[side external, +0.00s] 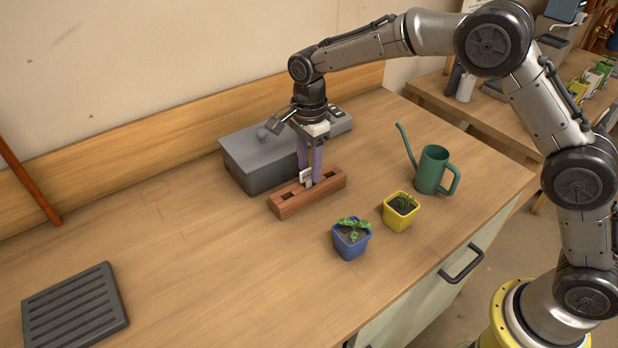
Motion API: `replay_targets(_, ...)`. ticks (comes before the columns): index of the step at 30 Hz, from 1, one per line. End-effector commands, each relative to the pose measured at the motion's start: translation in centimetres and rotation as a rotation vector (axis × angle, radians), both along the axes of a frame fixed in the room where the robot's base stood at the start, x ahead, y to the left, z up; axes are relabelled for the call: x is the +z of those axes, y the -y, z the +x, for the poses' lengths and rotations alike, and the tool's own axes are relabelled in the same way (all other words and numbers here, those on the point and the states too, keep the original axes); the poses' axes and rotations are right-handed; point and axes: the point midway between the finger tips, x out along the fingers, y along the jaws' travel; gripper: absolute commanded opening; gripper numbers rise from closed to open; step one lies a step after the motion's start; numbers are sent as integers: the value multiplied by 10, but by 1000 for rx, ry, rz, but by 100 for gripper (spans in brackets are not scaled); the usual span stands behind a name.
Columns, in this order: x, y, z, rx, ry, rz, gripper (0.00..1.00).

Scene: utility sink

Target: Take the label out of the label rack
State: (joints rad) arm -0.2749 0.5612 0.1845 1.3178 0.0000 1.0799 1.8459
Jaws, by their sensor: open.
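The label rack (290,204) is a reddish-brown wooden block with slots in its top, lying on the wooden counter in front of the grey box. A small white label (305,175) stands up from the rack near its middle. My gripper (312,181) points straight down over the rack, with its purple-grey fingers reaching down to the label. The fingers are open, and the label's upper part shows beside or between them; I cannot tell which. The label's lower end is hidden in the rack.
A grey box-shaped sink unit (255,172) stands right behind the rack. A blue pot (351,243) and a yellow pot (399,217) with seedlings stand to the right, near a green watering can (432,170). A dark slatted tray (75,308) lies front left.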

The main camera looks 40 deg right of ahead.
Motion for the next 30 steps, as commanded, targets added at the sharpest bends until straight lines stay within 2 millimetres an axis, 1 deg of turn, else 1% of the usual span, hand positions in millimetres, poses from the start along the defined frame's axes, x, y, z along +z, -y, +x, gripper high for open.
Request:
replay_targets(1, -7, 0, 0, 0, -1, 0, 45)
replay_targets(4, -15, 0, 0, 0, 0, 0, 45)
replay_targets(12, -17, 0, 1, 0, 2, 1, 45)
replay_targets(17, -17, 0, 1, 0, 2, 1, 16)
replay_targets(18, -17, 0, 1, 0, 2, 1, 9)
replay_targets(20, -17, 0, 1, 0, 2, 1, 0)
replay_targets(30, -17, 0, 1, 0, 2, 1, 0)
